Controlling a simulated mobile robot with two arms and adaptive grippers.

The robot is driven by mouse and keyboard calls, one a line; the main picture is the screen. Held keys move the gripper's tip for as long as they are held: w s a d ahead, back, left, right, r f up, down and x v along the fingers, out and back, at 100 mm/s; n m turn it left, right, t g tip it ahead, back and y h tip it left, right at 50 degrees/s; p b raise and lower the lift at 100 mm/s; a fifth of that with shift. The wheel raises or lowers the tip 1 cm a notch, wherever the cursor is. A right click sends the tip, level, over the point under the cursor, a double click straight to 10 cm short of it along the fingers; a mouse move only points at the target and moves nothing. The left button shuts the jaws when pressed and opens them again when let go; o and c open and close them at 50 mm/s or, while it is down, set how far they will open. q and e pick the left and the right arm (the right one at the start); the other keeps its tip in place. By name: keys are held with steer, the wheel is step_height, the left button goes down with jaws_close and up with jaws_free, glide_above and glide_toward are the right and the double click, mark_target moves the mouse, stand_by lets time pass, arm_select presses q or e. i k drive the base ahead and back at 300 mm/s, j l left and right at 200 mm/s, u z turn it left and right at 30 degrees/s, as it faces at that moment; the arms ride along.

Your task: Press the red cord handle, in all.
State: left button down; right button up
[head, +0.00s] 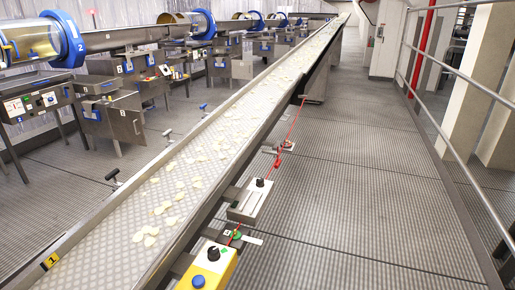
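A thin red cord (292,126) runs along the right side of the conveyor, from a small dark fitting near the far part down toward the yellow box at the front. A small red piece (278,163) hangs on the cord below a small box (287,145); it may be the handle, but it is too small to be sure. More of the cord shows near the green button by the yellow box. Neither of my grippers is in view.
A long conveyor (222,131) carries scattered chips. A yellow control box (208,268) with a black knob and blue button, and a grey box (250,201), sit on its right side. The ribbed walkway (350,190) is clear, bounded by a rail (452,150).

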mark_target(278, 162)
steer(key=i+l+u, duration=0.4)
steer(key=l+u, duration=0.15)
steer(key=i+l+u, duration=0.3)
steer(key=i+l, duration=0.15)
steer(key=l, duration=0.3)
steer(key=i+l, duration=0.15)
steer(key=l, duration=0.3)
steer(key=i+l+u, duration=0.1)
steer(key=l, duration=0.4)
steer(key=i+l, duration=0.2)
steer(key=l, duration=0.25)
steer(key=i+l+u, duration=0.1)
steer(key=l, duration=0.35)
steer(key=i+l, duration=0.15)
steer(key=l, duration=0.35)
steer(key=i+l, duration=0.15)
steer(key=l, duration=0.3)
steer(key=i+l+u, duration=0.1)
steer(key=l, duration=0.4)
